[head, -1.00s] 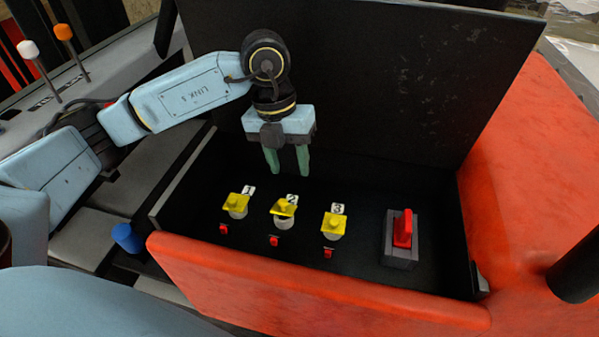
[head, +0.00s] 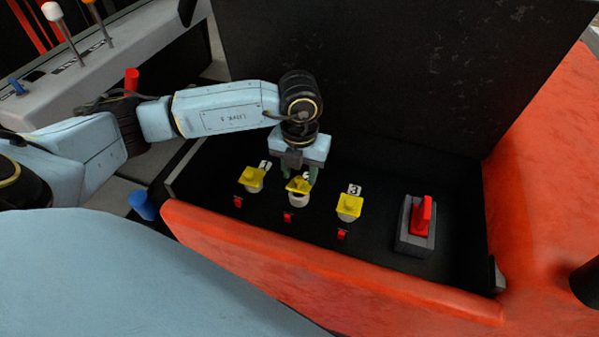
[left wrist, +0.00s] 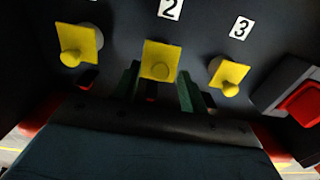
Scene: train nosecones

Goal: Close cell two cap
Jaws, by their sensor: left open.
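The cell two cap (head: 298,186) is yellow and sits tilted on a pale round neck, in the middle of a row of three in a black box. It also shows in the left wrist view (left wrist: 160,58), below the label 2. My left gripper (head: 299,174) is open and points down at it, just behind it in the head view. In the left wrist view its green fingers (left wrist: 158,88) lie to either side of the cap's lower part, with nothing held. I cannot tell whether they touch it. My right gripper is not in view.
The cell one cap (head: 252,179) and cell three cap (head: 349,206) stand close on either side. Small red switches (head: 288,217) lie in front. A red-handled switch (head: 421,216) is at the right. The black lid (head: 400,70) stands open behind; a red wall (head: 320,258) runs along the front.

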